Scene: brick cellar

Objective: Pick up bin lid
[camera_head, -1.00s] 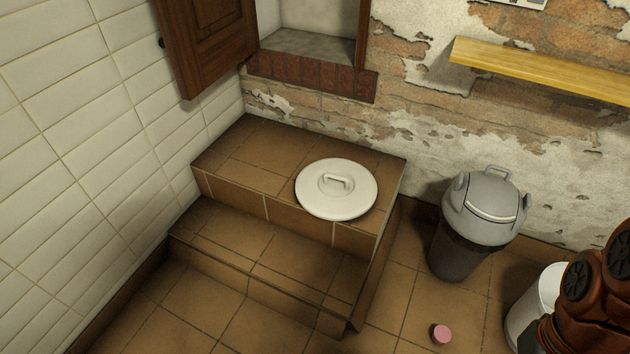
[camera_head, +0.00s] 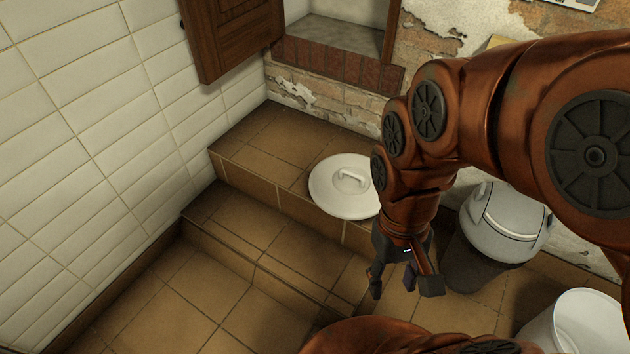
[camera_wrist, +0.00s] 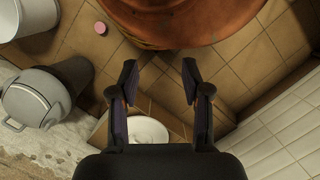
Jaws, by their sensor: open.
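A white round lid (camera_head: 335,190) with a raised handle lies flat on the upper tiled step in the head view. My arm covers its right edge there. In the wrist view the lid (camera_wrist: 148,129) is partly hidden behind my gripper. My gripper (camera_head: 392,284) points down, open and empty, in front of and to the right of the lid in the head view.
A grey bin with its own domed lid (camera_head: 508,222) stands right of the steps. A white open-topped bucket (camera_head: 575,325) is at the lower right. A small pink object (camera_wrist: 101,29) lies on the floor. A white tiled wall (camera_head: 100,130) bounds the left; the floor before the steps is clear.

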